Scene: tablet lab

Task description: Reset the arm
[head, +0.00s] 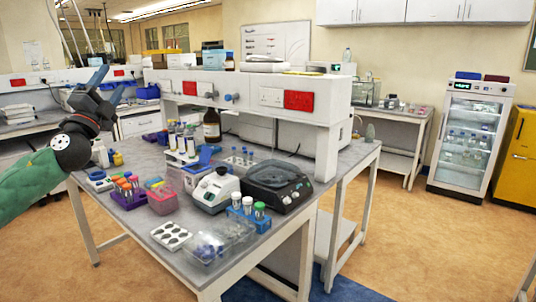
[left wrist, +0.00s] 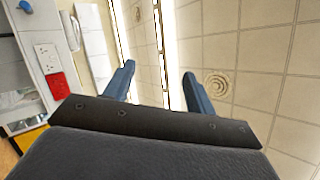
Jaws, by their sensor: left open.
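My left gripper (head: 111,84) is raised at the left of the head view, above the left end of the lab bench. Its two blue fingers are apart, with nothing between them. In the left wrist view the open fingers (left wrist: 160,88) point up at the ceiling (left wrist: 265,60) and its light strips. The gripper is well clear of the bench and touches nothing. My right gripper is in neither view.
The bench (head: 130,222) holds a purple tube rack (head: 128,197), a blue tube rack (head: 250,218), a black round device (head: 278,184), a brown bottle (head: 212,126) and a clear box (head: 218,240). A shelf (head: 250,92) rises behind. Floor (head: 405,245) is open at right, before a glass-door fridge (head: 470,140).

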